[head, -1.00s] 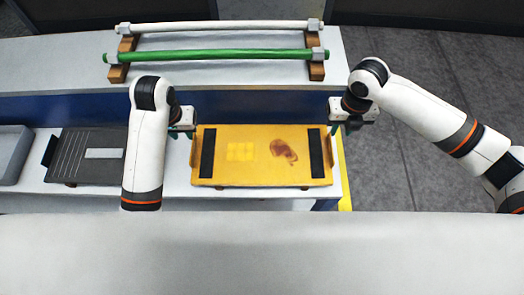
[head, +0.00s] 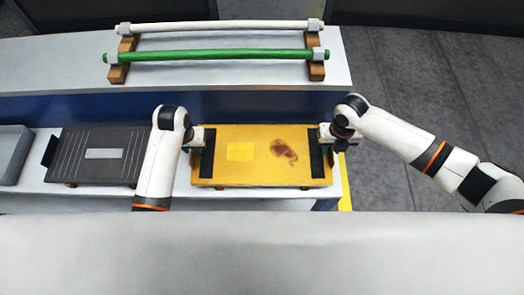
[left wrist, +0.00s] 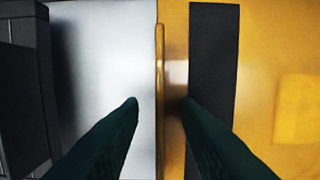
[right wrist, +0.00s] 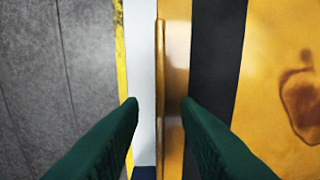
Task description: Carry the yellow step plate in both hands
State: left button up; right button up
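The yellow step plate (head: 262,174) lies flat on the lower white bench, with a black strip near each end and a brown stain on its right half. My left gripper (head: 195,152) is at its left end. In the left wrist view the dark green fingers (left wrist: 160,102) are open, one on each side of the plate's raised left edge, with gaps showing. My right gripper (head: 328,150) is at the right end. In the right wrist view its fingers (right wrist: 160,102) are likewise open astride the raised right edge. Finger depth is hard to tell.
A dark grey plate (head: 75,168) lies to the left, and a grey tray (head: 10,150) is beyond it. A green bar (head: 215,55) and a white bar (head: 225,27) rest on wooden supports on the raised shelf behind. Open grey floor (head: 430,100) lies to the right.

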pick_arm(q)
jog(key=shift+c, duration=0.3)
pick_arm(e)
jog(key=shift+c, duration=0.3)
pick_arm(q)
grip_shut()
pick_arm(e)
grip_shut()
pick_arm(q)
jog(key=shift+w+r, duration=0.1)
pick_arm(e)
jog(key=shift+w+r, duration=0.1)
